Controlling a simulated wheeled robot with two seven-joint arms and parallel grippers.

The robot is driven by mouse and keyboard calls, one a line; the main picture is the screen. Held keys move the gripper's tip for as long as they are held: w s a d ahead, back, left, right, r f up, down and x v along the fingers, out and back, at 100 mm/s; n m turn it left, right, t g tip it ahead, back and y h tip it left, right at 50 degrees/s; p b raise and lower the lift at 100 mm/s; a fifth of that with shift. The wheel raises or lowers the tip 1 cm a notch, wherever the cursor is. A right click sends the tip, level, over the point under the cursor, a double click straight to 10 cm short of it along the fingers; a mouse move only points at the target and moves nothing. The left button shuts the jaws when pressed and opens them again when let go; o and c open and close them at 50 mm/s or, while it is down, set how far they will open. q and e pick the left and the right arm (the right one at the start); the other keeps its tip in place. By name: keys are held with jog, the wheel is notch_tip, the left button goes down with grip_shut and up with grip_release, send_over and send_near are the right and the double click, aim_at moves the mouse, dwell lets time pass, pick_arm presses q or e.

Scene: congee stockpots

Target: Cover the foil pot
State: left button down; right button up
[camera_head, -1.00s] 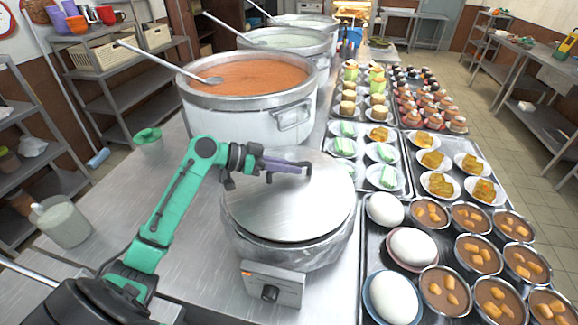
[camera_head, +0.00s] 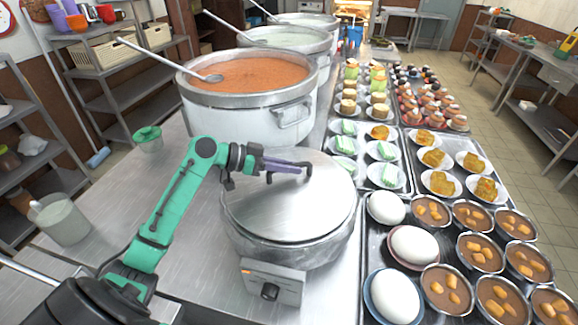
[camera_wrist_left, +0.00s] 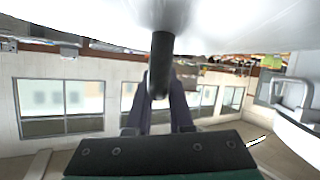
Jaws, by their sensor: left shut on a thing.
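The foil pot (camera_head: 318,253) is a wide, low pot with a crinkled silvery side, standing on the steel counter behind a control box with a knob. A round brushed-metal lid (camera_head: 285,210) lies over its mouth, roughly level, hiding the inside. I cannot tell whether its rim is fully seated all round. My left gripper (camera_head: 284,165) is shut on the lid's dark bar handle (camera_head: 302,172), reaching in from the left. In the left wrist view the dark handle (camera_wrist_left: 162,62) stands between my gripper's fingers (camera_wrist_left: 160,105), with the pale lid (camera_wrist_left: 230,18) across the top. My right gripper is out of view.
A large pot of orange congee (camera_head: 250,75) with a ladle stands just behind, with more stockpots beyond. Trays of eggs (camera_head: 415,245), bowls and small plates line the right side. A green-topped cup (camera_head: 148,138) and a pale container (camera_head: 62,220) stand left. Bare counter lies left of the foil pot.

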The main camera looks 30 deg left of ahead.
pick_arm(q)
jog(key=shift+f, duration=0.2)
dwell(0.3)
jog(key=c, duration=0.7)
grip_release()
jog(key=shift+s, duration=0.1)
jog(key=shift+s+a+b, duration=0.15)
jog(key=shift+a+b, duration=0.15)
jog(key=shift+b, duration=0.15)
jog(key=b+v, duration=0.3)
jog(key=v, duration=1.1)
jog(key=shift+d+r, duration=0.1)
jog(key=shift+r, duration=0.05)
